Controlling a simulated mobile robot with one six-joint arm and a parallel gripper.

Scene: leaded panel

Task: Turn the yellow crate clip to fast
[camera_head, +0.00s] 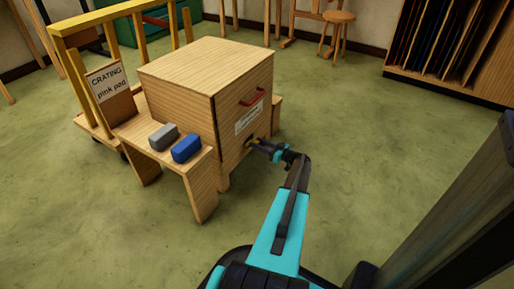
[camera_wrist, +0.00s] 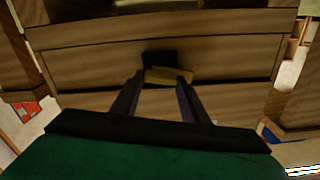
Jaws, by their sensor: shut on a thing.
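The wooden crate (camera_head: 185,80) stands on the floor, with a red handle (camera_head: 253,97) and a white label on its front side. The yellow clip (camera_wrist: 168,76) sits low on the crate's front, over a dark plate (camera_wrist: 159,58). In the wrist view it lies roughly level across the picture, slightly tilted. My gripper (camera_wrist: 157,88) is shut on the clip, with a dark finger at each side of it. In the head view my gripper (camera_head: 258,144) reaches the lower front of the crate, and the clip is mostly hidden there. Marks for fast are not readable.
A small wooden bench (camera_head: 140,128) at the crate's left bears a grey block (camera_head: 163,137) and a blue block (camera_head: 187,148). A sign reading "CRATING pink pad" (camera_head: 107,82) and a yellow-framed cart (camera_head: 92,15) stand behind. The green floor to the right is clear.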

